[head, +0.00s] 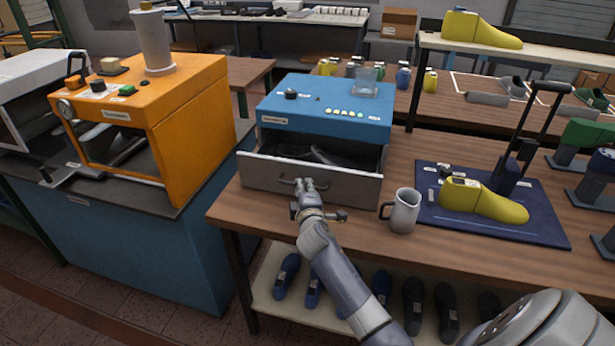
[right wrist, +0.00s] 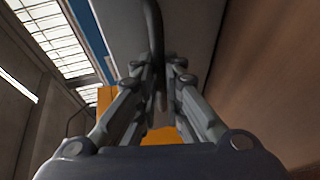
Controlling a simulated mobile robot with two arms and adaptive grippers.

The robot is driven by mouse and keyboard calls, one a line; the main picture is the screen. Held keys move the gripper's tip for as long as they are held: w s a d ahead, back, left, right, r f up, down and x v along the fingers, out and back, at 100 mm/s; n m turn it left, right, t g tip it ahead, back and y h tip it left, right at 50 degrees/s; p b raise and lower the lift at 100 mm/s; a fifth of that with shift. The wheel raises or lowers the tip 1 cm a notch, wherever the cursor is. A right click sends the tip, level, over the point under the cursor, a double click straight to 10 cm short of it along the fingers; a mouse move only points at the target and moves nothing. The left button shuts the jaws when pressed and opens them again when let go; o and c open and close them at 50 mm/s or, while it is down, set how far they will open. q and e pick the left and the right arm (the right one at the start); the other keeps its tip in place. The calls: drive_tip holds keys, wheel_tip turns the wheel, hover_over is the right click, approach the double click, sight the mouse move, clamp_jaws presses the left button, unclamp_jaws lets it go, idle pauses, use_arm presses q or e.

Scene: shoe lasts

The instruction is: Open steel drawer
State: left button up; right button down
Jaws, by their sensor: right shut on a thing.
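The steel drawer (head: 348,187) is in the lower half of a blue-topped machine (head: 331,104) on the wooden table. The drawer stands pulled out toward me, and dark shapes show inside it. My right gripper (head: 306,186) is at the handle on the drawer's front. In the right wrist view the gripper (right wrist: 160,82) has its fingers on either side of the dark handle bar (right wrist: 155,40) and is shut on it. The left gripper is not in view.
A grey mug (head: 403,211) stands just right of the drawer. A blue mat (head: 540,226) with a yellow shoe last (head: 483,202) lies further right. An orange machine (head: 181,128) stands to the left. Shoes sit on the shelf below the table.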

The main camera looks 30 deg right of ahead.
drive_tip(key=shift+s+a, duration=1)
drive_tip(key=shift+a, duration=0.2)
drive_tip(key=s+a, duration=0.2)
drive_tip(key=shift+s+a+p, duration=0.15)
drive_tip(key=shift+a+p, duration=0.15)
drive_tip(key=shift+s+a, duration=0.2)
drive_tip(key=shift+a, duration=0.05)
drive_tip(key=shift+s+a, duration=0.1)
drive_tip(key=shift+a, duration=0.1)
drive_tip(key=c, duration=1.7)
unclamp_jaws()
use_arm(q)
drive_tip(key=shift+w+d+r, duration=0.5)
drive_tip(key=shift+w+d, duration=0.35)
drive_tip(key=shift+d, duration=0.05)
